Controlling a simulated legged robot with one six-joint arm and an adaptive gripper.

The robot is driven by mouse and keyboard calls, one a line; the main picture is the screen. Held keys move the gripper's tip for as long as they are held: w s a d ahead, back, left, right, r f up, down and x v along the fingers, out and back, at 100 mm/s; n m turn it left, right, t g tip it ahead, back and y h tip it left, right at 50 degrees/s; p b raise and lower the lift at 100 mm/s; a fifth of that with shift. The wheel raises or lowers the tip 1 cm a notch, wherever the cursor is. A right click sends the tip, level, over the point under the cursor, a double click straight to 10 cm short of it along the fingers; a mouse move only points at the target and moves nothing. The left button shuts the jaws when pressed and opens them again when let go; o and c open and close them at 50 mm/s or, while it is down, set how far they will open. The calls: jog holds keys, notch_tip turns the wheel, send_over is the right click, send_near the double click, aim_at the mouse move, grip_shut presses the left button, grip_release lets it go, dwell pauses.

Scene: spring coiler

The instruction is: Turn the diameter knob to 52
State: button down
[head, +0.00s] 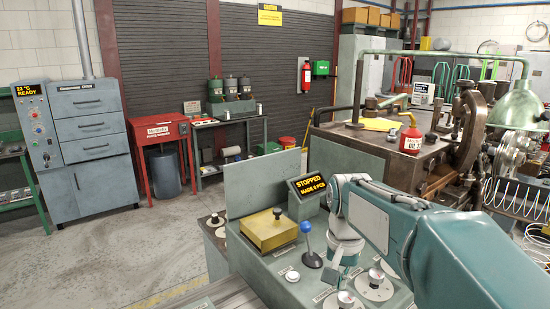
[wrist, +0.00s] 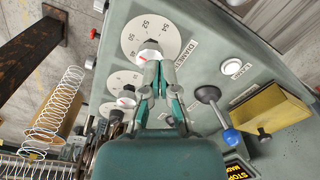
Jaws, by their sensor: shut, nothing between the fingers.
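The diameter knob (wrist: 149,52) sits on a round white dial (wrist: 172,33) marked 50, 52 and 54 in the wrist view.
A blue-knobbed lever (wrist: 207,95) and a white button (wrist: 232,67) stand beside the dial. Another dial (wrist: 122,82) with a knob lies close on the other side. A yellow box (head: 271,231) and a display (head: 312,188) reading STOPPED stand on the panel.

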aim_at(338, 300)
jog(key=shift+s+d+f, duration=0.15)
jog(key=shift+d+f, duration=0.25)
jog(key=shift+f, duration=0.6)
jog(key=shift+s+d+f, duration=0.15)
jog(key=shift+d+f, duration=0.3)
jog(key=shift+f, duration=0.6)
jog(key=shift+s+d+f, duration=0.15)
jog(key=shift+d+f, duration=0.25)
jog(key=shift+f, duration=0.6)
jog(key=shift+w, duration=0.25)
jog(key=shift+w+a+r, duration=0.1)
jog(key=shift+w+a, duration=0.15)
jog(key=shift+a, duration=0.25)
jog(key=shift+w+a, duration=0.2)
jog(key=shift+a, duration=0.25)
jog(key=shift+s+a, duration=0.1)
jog(key=shift+a, duration=0.05)
jog(key=shift+s+a, duration=0.1)
jog(key=shift+a, duration=0.05)
notch_tip(338, 300, up, 6)
jog(key=shift+s+f, duration=0.1)
